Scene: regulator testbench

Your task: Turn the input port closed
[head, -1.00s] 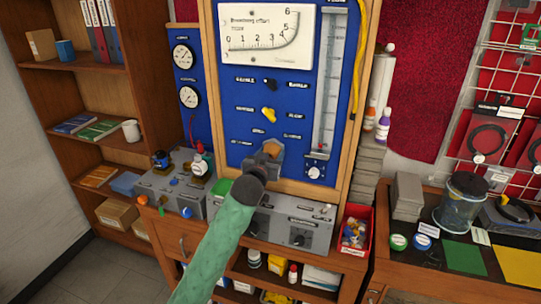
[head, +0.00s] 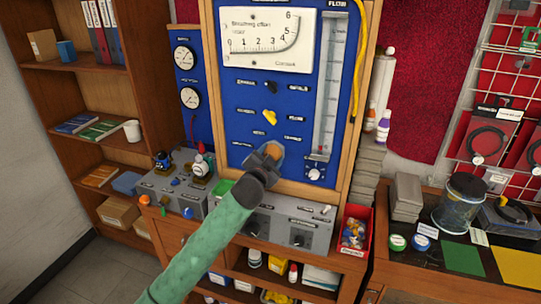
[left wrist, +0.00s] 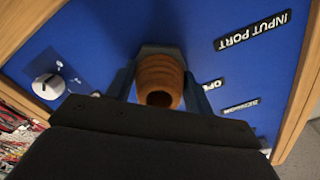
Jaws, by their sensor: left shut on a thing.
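The input port (left wrist: 160,78) shows in the left wrist view as a ribbed orange-brown round fitting with a dark hole, low on the blue panel. In the head view it is a small orange patch (head: 274,149), partly hidden by my gripper. My left gripper (head: 268,158) is shut on it, with one finger on either side in the left wrist view. The "INPUT PORT" label (left wrist: 252,31) is on the panel beside it. Whether the port is open or closed cannot be told. My right gripper is not in view.
A yellow knob (head: 269,118) and a black knob (head: 271,87) sit above the port. A white dial (head: 315,174) is at its right. A grey box with knobs (head: 300,232) stands below the panel. A red bin (head: 355,231) is to the right.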

